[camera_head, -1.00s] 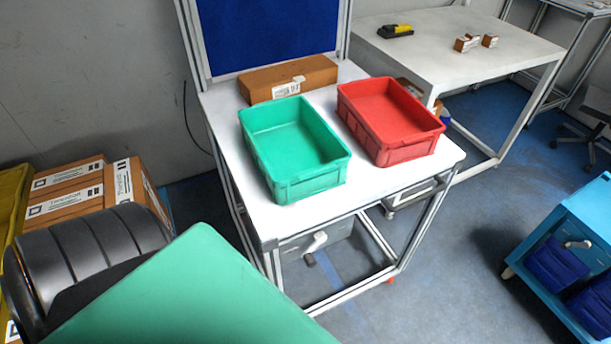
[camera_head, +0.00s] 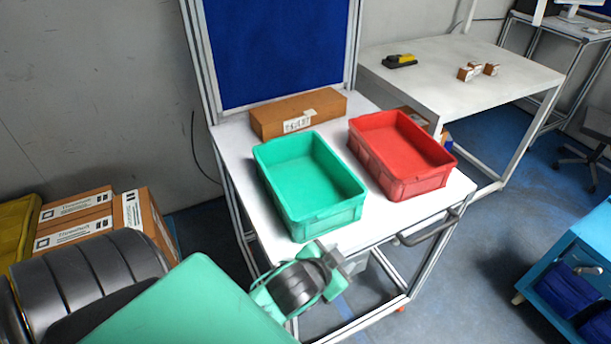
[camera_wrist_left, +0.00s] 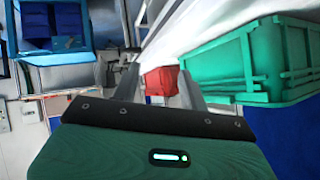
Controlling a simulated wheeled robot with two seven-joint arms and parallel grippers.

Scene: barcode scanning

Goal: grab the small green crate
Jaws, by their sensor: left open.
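The small green crate (camera_head: 318,222) stands empty and upright on the white table, at its left front. In the left wrist view the green crate (camera_wrist_left: 262,66) shows large on the right, tilted by the camera's angle. My left gripper (camera_head: 343,262) is in front of the table, just below the crate's near side in the head view. In the left wrist view its two fingers (camera_wrist_left: 160,78) are apart with nothing held between them. The gripper appears clear of the crate. My right gripper is not in view.
A red crate (camera_head: 404,160) stands right of the green one; it also shows between the fingers in the left wrist view (camera_wrist_left: 160,82). A brown box (camera_head: 298,113) lies behind, before a blue board (camera_head: 278,50). A second white table (camera_head: 455,80) stands back right.

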